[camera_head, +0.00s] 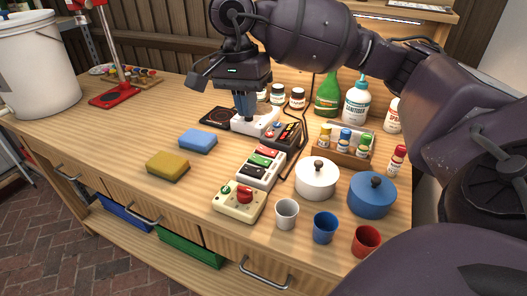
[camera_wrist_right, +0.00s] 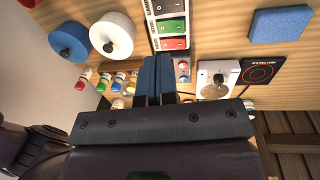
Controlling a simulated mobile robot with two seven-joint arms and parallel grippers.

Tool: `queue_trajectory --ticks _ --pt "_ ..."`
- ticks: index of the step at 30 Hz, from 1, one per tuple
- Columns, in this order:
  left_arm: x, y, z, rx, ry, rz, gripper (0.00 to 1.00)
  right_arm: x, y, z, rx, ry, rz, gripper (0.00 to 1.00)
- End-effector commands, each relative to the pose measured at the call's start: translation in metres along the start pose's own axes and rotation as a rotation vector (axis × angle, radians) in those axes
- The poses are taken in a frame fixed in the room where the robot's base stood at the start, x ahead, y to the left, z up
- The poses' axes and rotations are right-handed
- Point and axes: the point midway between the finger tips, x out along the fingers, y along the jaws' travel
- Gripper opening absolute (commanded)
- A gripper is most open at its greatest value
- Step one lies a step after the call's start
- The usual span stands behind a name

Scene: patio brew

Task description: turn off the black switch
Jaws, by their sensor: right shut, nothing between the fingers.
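A white switch panel (camera_head: 262,171) with red, green and black rockers lies mid-table. The black switch (camera_head: 252,172) is the rocker nearest the front edge. In the right wrist view the panel shows at the top, with its green rocker (camera_wrist_right: 172,27) and red rocker (camera_wrist_right: 174,44); the black one is at the upper edge. My right gripper (camera_head: 241,117) is shut and empty, pointing down beyond the panel, near a white box with a knob (camera_head: 262,122). Its fingers (camera_wrist_right: 156,60) are together, apart from the black switch. The switch's on or off position is too small to tell. My left gripper is out of view.
A dark control box (camera_head: 287,134) with a cable sits beyond the panel. A cream box with a red button (camera_head: 240,202) is in front. A white pot (camera_head: 316,178) and blue pot (camera_head: 372,195) stand right. Blue (camera_head: 198,140) and yellow (camera_head: 167,166) sponges lie left, with bare wood around them.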

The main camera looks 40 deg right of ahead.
Motion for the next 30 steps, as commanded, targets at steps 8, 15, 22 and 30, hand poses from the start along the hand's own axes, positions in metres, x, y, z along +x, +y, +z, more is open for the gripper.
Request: queue_trajectory --ticks 8,15,22,30 --pt "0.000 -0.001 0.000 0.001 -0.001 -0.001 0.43 0.000 0.000 0.000 0.000 0.000 0.000 0.00" --pt "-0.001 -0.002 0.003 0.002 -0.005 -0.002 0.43 0.003 0.000 0.000 0.000 0.000 0.001 0.00" --pt "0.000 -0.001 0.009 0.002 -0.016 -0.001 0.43 0.029 0.000 0.000 0.000 -0.001 0.005 0.00" --pt "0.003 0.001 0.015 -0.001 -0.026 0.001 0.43 0.078 0.000 0.000 -0.001 -0.003 0.007 0.00"
